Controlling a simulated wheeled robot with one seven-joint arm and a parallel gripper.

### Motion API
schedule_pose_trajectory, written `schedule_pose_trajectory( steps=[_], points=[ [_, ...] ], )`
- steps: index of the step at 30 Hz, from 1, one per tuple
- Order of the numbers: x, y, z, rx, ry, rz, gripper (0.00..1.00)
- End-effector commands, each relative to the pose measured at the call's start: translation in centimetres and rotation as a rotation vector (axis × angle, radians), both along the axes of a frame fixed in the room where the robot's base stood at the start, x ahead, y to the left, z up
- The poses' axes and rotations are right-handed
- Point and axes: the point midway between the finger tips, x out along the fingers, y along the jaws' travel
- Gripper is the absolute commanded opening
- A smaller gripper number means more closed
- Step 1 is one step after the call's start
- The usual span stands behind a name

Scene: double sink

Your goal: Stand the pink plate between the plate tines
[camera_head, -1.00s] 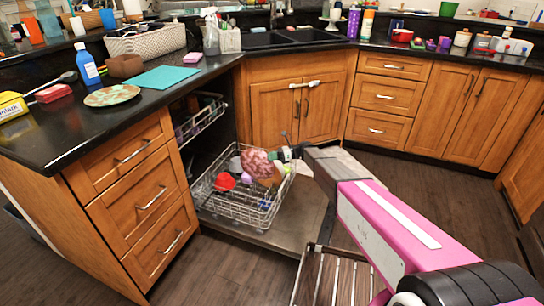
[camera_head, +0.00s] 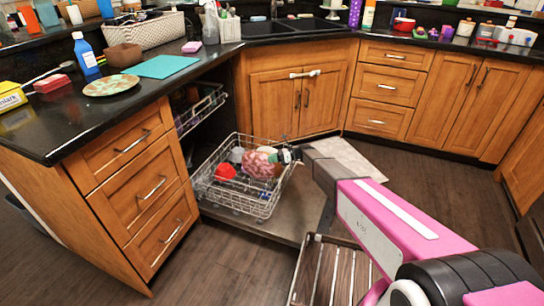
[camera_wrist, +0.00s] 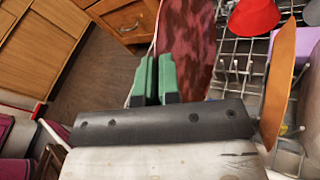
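The pink plate (camera_head: 257,164) is mottled pink and red and is held on edge, tilted, over the right side of the dishwasher's lower rack (camera_head: 213,203). It also rises beyond the fingers in the wrist view (camera_wrist: 191,38). My gripper (camera_wrist: 153,78) has green fingers, close together with the plate's edge between them; in the head view its end (camera_head: 287,155) is at the plate's right side. White plate tines (camera_wrist: 236,72) show right of the plate in the wrist view. Whether the plate's lower edge is between tines is hidden.
A red bowl (camera_head: 225,172) is in the rack left of the plate. An orange plate (camera_wrist: 280,80) stands in the rack right of the gripper in the wrist view, near a purple item (camera_wrist: 289,45). A green mottled plate (camera_head: 111,85) lies on the counter (camera_head: 110,119).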

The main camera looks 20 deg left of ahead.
Motion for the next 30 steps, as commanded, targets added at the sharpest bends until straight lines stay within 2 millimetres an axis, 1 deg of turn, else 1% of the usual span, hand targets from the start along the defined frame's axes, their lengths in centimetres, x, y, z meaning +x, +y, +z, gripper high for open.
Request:
schedule_pose_trajectory(
  steps=[21,30],
  points=[
    [0.1,0.0,-5.5,0.001,-0.001,0.000,0.00],
    [0.0,0.0,-7.3,0.001,0.001,0.001,0.00]
  ],
)
